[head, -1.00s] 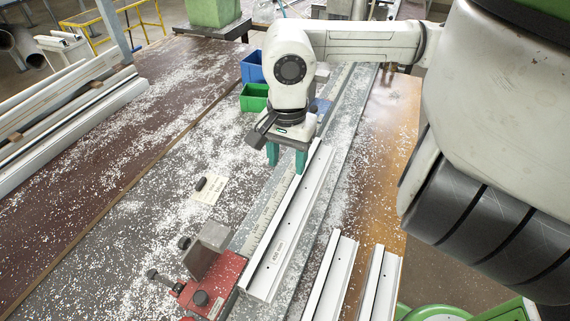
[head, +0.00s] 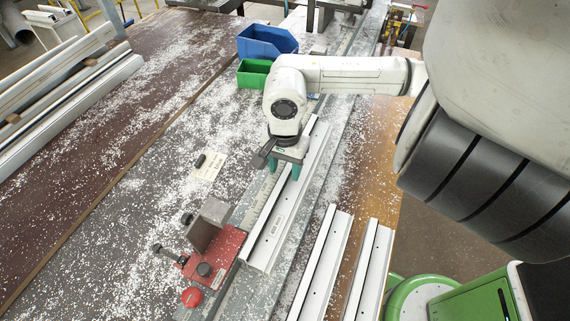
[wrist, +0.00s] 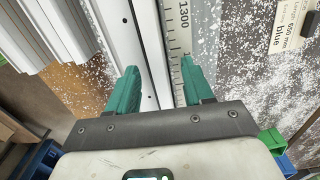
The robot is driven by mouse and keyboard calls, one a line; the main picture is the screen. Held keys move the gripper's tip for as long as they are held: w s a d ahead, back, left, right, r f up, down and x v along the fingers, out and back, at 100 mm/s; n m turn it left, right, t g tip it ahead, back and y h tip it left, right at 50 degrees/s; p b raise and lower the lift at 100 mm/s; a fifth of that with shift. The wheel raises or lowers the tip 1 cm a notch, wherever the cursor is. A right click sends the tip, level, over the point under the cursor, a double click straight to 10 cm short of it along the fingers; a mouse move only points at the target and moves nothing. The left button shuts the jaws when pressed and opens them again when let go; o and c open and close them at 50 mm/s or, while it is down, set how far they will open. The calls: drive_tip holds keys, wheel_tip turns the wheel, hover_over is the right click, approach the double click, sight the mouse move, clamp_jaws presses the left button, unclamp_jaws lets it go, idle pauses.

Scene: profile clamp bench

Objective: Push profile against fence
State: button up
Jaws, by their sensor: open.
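In the wrist view, the profile (wrist: 147,55) runs under my gripper (wrist: 160,88). The left finger is over the profile and the right finger over the ruler (wrist: 182,22). A grey strip lies between profile and ruler; I cannot tell whether it is the fence or whether it touches the profile. The fingertips' height and contact are unclear.
A red clamp (head: 217,250) with a grey metal block stands left of the profile's near end. Two more white profiles (head: 325,262) lie to the right. Blue (head: 265,41) and green bins stand beyond my gripper. White chips cover the bench. More profiles lie far left.

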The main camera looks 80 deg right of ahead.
drive_tip(key=shift+c, duration=0.2)
clamp_jaws()
idle(0.4)
drive_tip(key=shift+o, duration=0.2)
unclamp_jaws()
